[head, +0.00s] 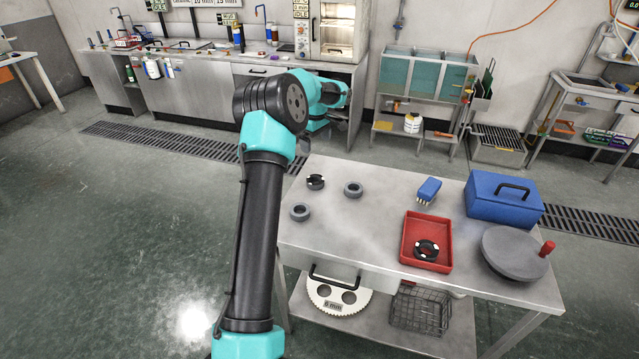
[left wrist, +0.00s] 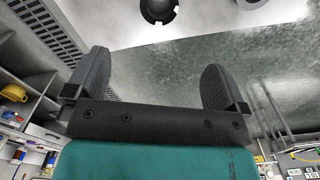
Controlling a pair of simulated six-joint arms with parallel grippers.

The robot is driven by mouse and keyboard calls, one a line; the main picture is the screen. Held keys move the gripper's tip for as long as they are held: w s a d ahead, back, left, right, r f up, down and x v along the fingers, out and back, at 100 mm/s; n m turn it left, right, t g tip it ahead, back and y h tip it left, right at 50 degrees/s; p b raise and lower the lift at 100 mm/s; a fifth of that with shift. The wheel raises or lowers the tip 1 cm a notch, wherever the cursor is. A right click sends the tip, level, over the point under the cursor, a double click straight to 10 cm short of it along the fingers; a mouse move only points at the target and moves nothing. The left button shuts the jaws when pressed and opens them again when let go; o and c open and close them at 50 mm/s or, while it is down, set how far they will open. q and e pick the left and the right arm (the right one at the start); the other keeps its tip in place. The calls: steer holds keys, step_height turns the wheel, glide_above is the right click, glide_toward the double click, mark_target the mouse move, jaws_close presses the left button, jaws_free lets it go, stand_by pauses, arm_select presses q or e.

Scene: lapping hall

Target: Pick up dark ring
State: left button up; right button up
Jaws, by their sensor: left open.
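One dark ring (head: 316,182) lies on the steel table (head: 375,225) near its far left corner. Another dark ring (head: 427,250), with pale marks, lies in the red tray (head: 447,266). In the left wrist view, a dark ring (left wrist: 158,10) is at the top edge, partly cut off. My left gripper (left wrist: 156,75) is open and empty, its fingers wide apart and clear of that ring. In the head view, it is mostly hidden behind my arm, beyond the table's far left corner. My right gripper is not in view.
Two grey rings (head: 353,189) (head: 300,212) lie close to the left dark ring. A blue brush (head: 428,190), a blue box (head: 503,200) and a round grey plate with a red knob (head: 514,254) stand to the right. The table's middle is clear.

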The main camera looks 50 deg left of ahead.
arm_select(q)
glide_above(316, 179)
steer(key=s+d, duration=0.2)
steer(key=f, duration=1.2)
steer(key=shift+w+f, duration=0.1)
steer(key=shift+w, duration=0.1)
steer(key=shift+f, duration=0.1)
steer(key=shift+a+f, duration=0.1)
steer(key=shift+f, duration=2.45)
steer(key=shift+c, duration=0.4)
steer(key=c, duration=1)
steer(key=shift+o, duration=0.2)
steer(key=shift+r, duration=0.15)
